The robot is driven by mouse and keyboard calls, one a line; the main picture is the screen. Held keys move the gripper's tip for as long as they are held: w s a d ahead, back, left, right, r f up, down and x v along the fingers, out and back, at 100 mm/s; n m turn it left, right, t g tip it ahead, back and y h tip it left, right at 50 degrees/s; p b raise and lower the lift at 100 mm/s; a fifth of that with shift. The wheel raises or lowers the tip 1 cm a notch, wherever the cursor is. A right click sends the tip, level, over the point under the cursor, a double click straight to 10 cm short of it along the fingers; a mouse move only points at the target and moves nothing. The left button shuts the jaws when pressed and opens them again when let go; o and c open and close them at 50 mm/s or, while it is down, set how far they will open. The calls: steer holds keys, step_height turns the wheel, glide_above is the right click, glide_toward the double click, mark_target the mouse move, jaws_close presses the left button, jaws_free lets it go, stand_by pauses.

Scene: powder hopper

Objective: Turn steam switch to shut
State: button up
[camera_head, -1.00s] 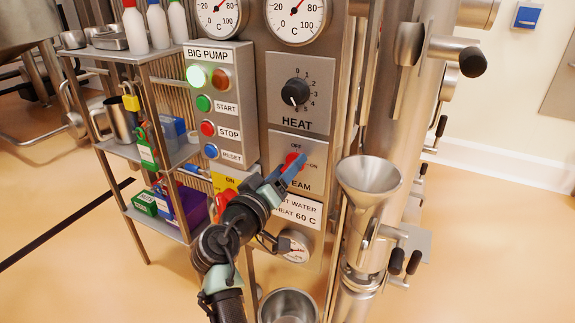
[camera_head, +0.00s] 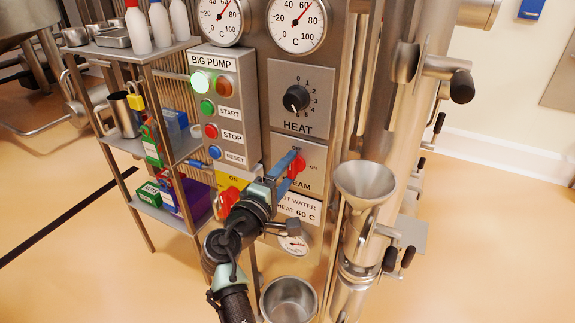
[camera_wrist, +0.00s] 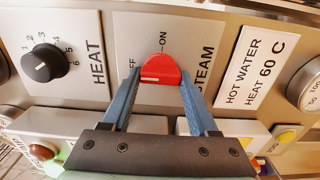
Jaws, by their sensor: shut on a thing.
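The red steam switch (camera_head: 297,168) sits on the STEAM panel (camera_head: 312,155), below the HEAT dial. My gripper (camera_head: 289,166) is at the switch, its blue fingers partly covering the panel lettering. In the wrist view, the red knob (camera_wrist: 160,70) lies between the two fingertips, one on each side, and the gripper (camera_wrist: 160,74) is shut on it. The OFF label is to the knob's left there and partly hidden; ON is above it. A white line on the knob seems to point left, towards the OFF side.
The black HEAT dial (camera_head: 297,98) is above the switch. The BIG PUMP box (camera_head: 224,62) with buttons is to the left, and a red knob on a yellow plate (camera_head: 230,181) is lower left. A steel funnel (camera_head: 365,182) stands close on the right.

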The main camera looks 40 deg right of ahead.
steer(key=shift+n, duration=0.6)
steer(key=shift+o, duration=0.2)
steer(key=shift+f+p, duration=0.1)
steer(key=shift+p, duration=0.2)
steer(key=o, duration=1.3)
steer(key=shift+o, duration=0.2)
steer(key=shift+a, duration=0.1)
steer(key=v, duration=1.3)
